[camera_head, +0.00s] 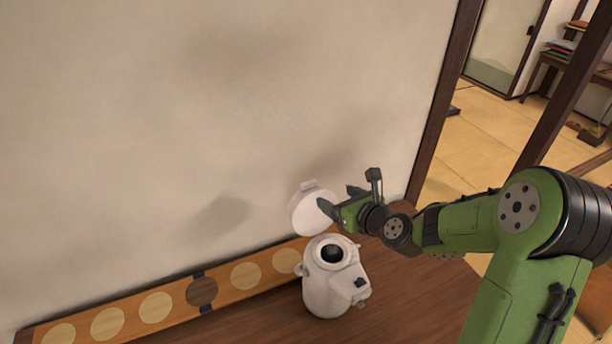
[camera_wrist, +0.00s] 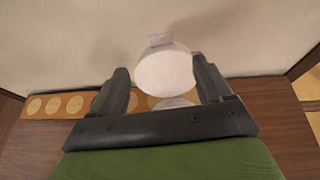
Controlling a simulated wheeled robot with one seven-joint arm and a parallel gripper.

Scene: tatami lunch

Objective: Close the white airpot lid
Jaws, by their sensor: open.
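The white airpot (camera_head: 333,287) stands upright on the brown wooden surface near the wall. Its round lid (camera_head: 308,207) is open and tilted up at the back, so the dark round mouth shows. My gripper (camera_head: 338,205) is at the right side of the raised lid, above the airpot; whether it touches the lid I cannot tell. In the wrist view my gripper (camera_wrist: 163,85) has its two fingers apart, and the lid (camera_wrist: 165,73) shows between and beyond them. Only a small part of the airpot body (camera_wrist: 174,103) shows there, below the lid.
A long wooden board (camera_head: 155,307) with round inlays lies along the wall base behind the airpot. The plain wall (camera_head: 220,110) rises close behind the lid. A dark wooden post (camera_head: 445,95) stands to the right. The wooden surface (camera_head: 405,300) right of the airpot is clear.

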